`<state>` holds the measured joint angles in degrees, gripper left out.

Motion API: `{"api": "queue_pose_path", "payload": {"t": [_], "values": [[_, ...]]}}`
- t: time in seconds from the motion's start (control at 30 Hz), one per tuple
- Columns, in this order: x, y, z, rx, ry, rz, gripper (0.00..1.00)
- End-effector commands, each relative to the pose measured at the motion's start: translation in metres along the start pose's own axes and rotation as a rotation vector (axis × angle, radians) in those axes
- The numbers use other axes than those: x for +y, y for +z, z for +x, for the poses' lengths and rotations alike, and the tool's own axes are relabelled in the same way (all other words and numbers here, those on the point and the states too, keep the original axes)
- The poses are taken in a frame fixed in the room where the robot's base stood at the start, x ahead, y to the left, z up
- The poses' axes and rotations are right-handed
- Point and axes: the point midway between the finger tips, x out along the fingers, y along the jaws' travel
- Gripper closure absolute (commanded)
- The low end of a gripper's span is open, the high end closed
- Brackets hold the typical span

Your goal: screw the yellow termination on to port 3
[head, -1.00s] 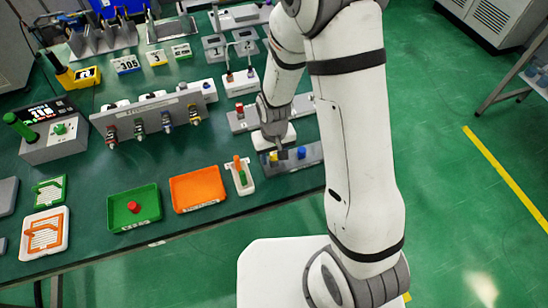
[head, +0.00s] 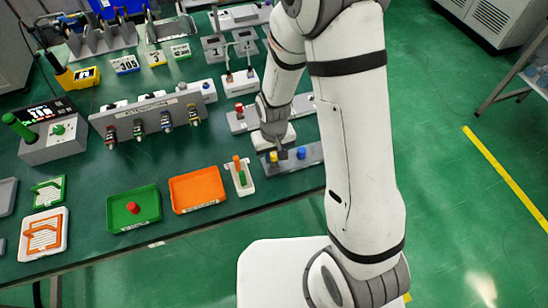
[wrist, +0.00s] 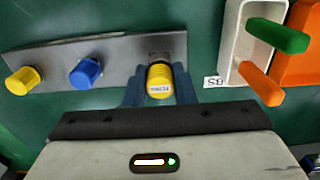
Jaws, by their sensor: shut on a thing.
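In the wrist view, my gripper (wrist: 159,92) is shut around a yellow termination (wrist: 159,78) with a small white label. The termination stands at the end of a grey rack (wrist: 120,55), and its lower end is hidden. The head view also shows this yellow termination (head: 273,157), with my gripper (head: 278,151) at it. A blue cap (wrist: 85,73) and another yellow cap (wrist: 22,80) stand on the same rack. The grey port panel (head: 150,110) is at the centre left in the head view. Its ports have coloured rings; the port numbers are too small to read.
A white tray (wrist: 238,50) with green and orange handles is close beside the rack. An orange tray (head: 197,189) and a green tray (head: 134,208) with a red cap lie along the table's front. Another rail (head: 233,122) lies behind my gripper.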

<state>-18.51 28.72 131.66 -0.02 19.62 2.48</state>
Motion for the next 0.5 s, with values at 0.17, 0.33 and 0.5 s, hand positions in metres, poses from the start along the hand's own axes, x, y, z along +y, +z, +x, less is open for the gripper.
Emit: {"api": "queue_pose_path", "payload": {"t": [0.17, 0.33, 0.5], "values": [[-0.0002, 0.0, 0.0, 0.0, 0.0, 0.0, 1.0], [-0.0002, 0.0, -0.0001, 0.0, 0.0, 0.0, 1.0], [-0.0002, -0.0001, -0.0035, 0.001, 0.0, 0.0, 1.0]]}}
